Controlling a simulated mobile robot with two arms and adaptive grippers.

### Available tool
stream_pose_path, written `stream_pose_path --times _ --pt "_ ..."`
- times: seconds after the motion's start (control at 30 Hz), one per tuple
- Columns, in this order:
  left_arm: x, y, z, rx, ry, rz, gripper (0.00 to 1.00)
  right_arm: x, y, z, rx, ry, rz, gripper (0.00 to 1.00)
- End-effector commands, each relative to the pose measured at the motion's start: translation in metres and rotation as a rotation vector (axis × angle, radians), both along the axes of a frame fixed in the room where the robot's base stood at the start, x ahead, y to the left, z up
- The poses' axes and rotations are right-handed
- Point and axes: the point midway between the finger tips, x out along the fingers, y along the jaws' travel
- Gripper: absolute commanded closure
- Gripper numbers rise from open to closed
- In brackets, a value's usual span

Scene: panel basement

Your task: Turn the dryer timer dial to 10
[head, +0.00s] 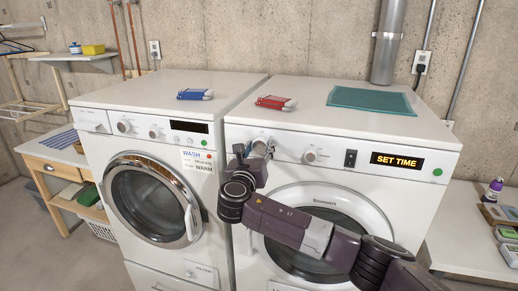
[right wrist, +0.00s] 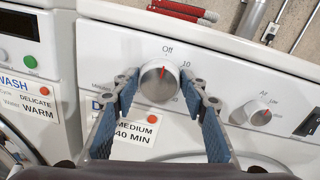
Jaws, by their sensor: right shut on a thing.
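The timer dial (right wrist: 158,78) is a silver-white round knob on the dryer's front panel, with a red pointer mark. The mark points up, near "Off"; the "10" label is to its upper right. My right gripper (right wrist: 164,84) is shut on the dial, one finger on each side. In the head view my right gripper (head: 258,150) is at the left end of the panel of the dryer (head: 405,145), partly covering the dial. The dryer's display (head: 397,160) reads "SET TIME". My left gripper is in neither view.
A second knob (right wrist: 258,115) and a dark rocker switch (head: 350,158) are to the right on the same panel. A card (right wrist: 138,128) below the dial reads "MEDIUM 40 MIN". The washer (head: 90,118) stands close on the left.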

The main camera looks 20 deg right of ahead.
Motion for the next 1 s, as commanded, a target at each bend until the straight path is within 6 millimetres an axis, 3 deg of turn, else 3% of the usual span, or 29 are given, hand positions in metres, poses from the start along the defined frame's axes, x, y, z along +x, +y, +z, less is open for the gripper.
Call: stream_pose_path --times 1.0 --pt "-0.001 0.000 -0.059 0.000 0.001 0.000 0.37 -0.002 -0.002 -0.006 0.560 -0.377 -0.001 0.84"
